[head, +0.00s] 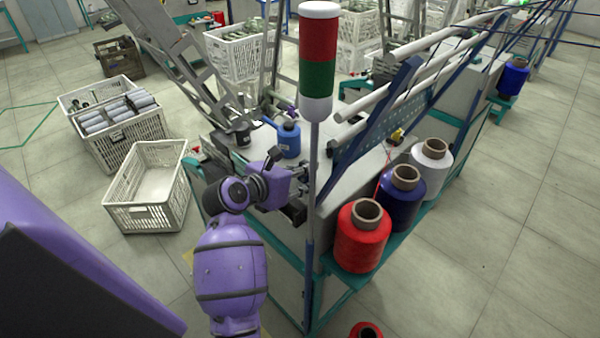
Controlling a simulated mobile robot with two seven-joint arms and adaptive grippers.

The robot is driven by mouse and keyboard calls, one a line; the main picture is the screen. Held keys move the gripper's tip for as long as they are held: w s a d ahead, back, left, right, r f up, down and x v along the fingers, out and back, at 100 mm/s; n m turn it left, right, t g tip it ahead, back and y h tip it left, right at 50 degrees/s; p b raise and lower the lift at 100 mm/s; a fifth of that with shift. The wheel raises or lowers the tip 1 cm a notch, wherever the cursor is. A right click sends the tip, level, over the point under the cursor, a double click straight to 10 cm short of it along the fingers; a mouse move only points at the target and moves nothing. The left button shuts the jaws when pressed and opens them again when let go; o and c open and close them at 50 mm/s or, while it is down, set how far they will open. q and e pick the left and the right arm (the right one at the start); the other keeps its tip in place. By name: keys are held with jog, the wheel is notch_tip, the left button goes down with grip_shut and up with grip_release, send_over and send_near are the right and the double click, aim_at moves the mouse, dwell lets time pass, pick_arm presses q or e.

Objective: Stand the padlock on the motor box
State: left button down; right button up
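A purple arm rises from the bottom, left of the middle, and I take it as my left arm. Its gripper (302,180) is over the near end of the winding machine, just left of the signal lamp's pole. The fingers are small and partly hidden by the wrist and pole, so I cannot tell whether they are open or hold anything. A small yellow and dark thing (396,137) lies on the machine top to the right; it may be the padlock, but it is too small to be sure. I cannot clearly pick out the motor box. My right gripper is not in view.
A red and green signal lamp (318,55) stands in front of the machine. Red (361,246), blue (402,203) and white (432,163) yarn cones line its right side. A blue container (289,140) and dark cup (242,136) stand on top. An empty white crate (150,217) is left.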

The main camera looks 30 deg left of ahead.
pick_arm(q)
jog(key=shift+s+f, duration=0.2)
jog(key=shift+f, duration=0.5)
jog(key=c, duration=1.6)
grip_release()
jog(key=shift+f, duration=0.1)
jog(key=o, duration=0.3)
jog(key=shift+f, duration=0.1)
jog(key=shift+o, duration=0.2)
jog(key=shift+f, duration=0.15)
jog(key=shift+r, duration=0.6)
jog(key=r+v, duration=0.1)
jog(key=v, duration=1.1)
jog(key=shift+w, duration=0.2)
jog(key=shift+r, duration=0.1)
